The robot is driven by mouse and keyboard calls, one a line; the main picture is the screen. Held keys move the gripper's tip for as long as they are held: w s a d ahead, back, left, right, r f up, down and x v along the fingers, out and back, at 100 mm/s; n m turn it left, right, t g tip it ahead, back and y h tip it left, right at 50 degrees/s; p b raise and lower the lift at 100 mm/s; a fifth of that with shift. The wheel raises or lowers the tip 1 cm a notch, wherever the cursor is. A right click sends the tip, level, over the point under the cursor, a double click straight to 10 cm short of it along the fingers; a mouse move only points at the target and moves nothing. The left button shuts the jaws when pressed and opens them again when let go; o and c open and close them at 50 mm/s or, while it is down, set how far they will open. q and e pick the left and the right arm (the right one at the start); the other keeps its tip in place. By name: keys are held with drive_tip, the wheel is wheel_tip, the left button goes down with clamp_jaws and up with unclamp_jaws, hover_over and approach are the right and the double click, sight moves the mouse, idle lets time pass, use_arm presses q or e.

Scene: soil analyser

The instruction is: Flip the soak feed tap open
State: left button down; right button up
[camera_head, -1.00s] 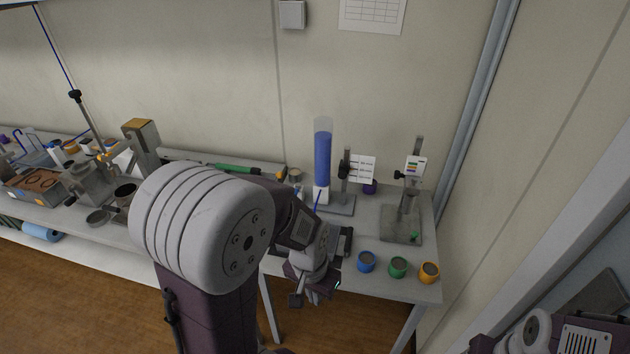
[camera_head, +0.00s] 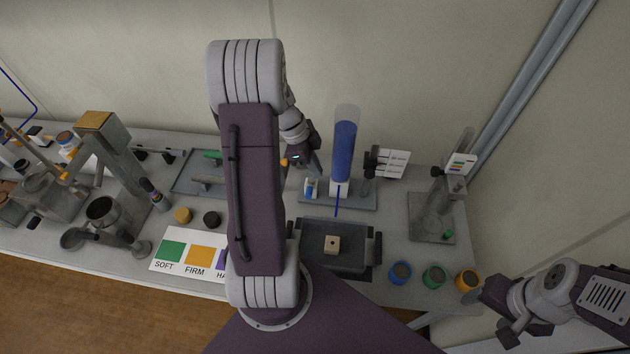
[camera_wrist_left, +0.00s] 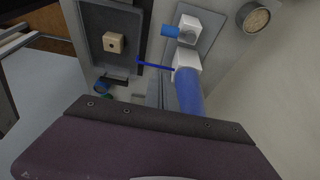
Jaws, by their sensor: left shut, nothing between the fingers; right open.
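A clear column of blue liquid (camera_head: 344,150) stands on a white block (camera_head: 339,188). A thin blue spout (camera_head: 336,205) runs from that block towards a dark tray (camera_head: 310,233) holding a tan cube (camera_head: 332,243). Left of the column is a small white-and-blue fitting (camera_head: 311,188); the left wrist view shows it as a white block with a blue stub (camera_wrist_left: 171,31). I cannot tell for sure which part is the soak feed tap. My left gripper (camera_head: 316,170) is shut and empty, just behind and above the fitting. My right gripper (camera_head: 491,315) is open at lower right, beyond the bench.
Blue (camera_head: 399,273), green (camera_head: 433,277) and orange (camera_head: 467,280) cups stand at the front right. Another stand (camera_head: 434,215) is further right. My left arm hides part of the bench.

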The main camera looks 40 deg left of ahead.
sight(310, 189)
use_arm(q)
drive_tip(key=x, duration=1)
drive_tip(key=s+a, duration=0.1)
drive_tip(key=s+a+p, duration=0.1)
drive_tip(key=a, duration=0.1)
drive_tip(key=shift+a+f, duration=0.15)
drive_tip(key=shift+f, duration=0.25)
drive_tip(key=shift+w, duration=0.1)
